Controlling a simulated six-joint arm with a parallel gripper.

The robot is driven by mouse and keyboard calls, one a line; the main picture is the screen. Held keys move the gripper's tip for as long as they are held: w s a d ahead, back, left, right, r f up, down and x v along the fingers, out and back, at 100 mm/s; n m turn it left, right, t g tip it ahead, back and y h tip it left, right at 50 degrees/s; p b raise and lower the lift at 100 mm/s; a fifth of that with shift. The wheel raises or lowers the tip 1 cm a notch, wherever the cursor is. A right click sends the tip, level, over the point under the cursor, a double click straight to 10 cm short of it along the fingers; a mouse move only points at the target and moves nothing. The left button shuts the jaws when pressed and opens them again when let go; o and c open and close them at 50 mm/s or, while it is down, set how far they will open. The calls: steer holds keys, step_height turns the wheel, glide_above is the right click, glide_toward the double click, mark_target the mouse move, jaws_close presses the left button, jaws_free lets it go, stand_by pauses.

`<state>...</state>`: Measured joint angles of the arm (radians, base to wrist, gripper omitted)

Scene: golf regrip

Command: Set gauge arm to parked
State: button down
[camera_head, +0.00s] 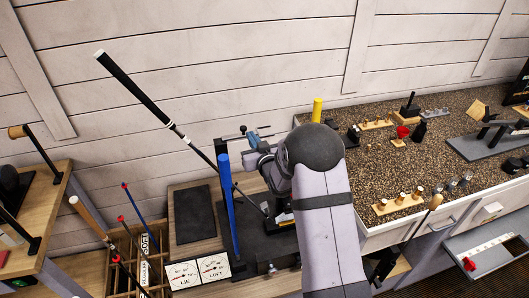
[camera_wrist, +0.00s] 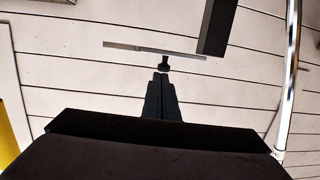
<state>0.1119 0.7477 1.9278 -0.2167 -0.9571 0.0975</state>
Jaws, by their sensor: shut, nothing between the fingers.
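In the wrist view, my gripper (camera_wrist: 160,77) is shut and empty, with its two dark fingers together. Just beyond the fingertips is a small black knob (camera_wrist: 163,64) on a thin grey bar (camera_wrist: 150,48), which looks like the gauge arm. I cannot tell whether the fingertips touch the knob. In the head view, the bar (camera_head: 232,138) sits high beside a dark post, and my own arm hides part of the area. Below stand the white LIE dial (camera_head: 184,275) and LOFT dial (camera_head: 214,267).
A golf club with a black grip (camera_head: 130,78) leans diagonally across the stand; its shiny shaft (camera_wrist: 289,80) passes right in the wrist view. A blue upright (camera_head: 227,205) stands beside it. A yellow cylinder (camera_head: 317,110) stands near the granular-topped bench (camera_head: 350,190). Clubs fill the crate at lower left.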

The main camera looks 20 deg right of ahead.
steer(key=s+d+r+b, duration=0.1)
steer(key=s+b, duration=0.3)
steer(key=s, duration=0.6)
steer(key=shift+d+r, duration=0.15)
steer(key=shift+d, duration=0.1)
steer(key=s+d+f+m+g+h, duration=0.1)
steer(key=s+d+f+g+h, duration=0.15)
steer(key=s+f+g, duration=1.2)
steer(key=s+a+f+m+g+y, duration=0.1)
steer(key=s+f+g, duration=0.1)
steer(key=s, duration=0.7)
steer(key=s+a+f+g, duration=0.1)
steer(key=s+f, duration=0.1)
steer(key=s, duration=0.6)
steer(key=a+r+n+t, duration=0.1)
steer(key=a+r, duration=0.3)
steer(key=r, duration=0.3)
steer(key=shift+s+a+r, duration=0.2)
steer(key=shift+a+r, duration=0.05)
steer(key=shift+a, duration=0.15)
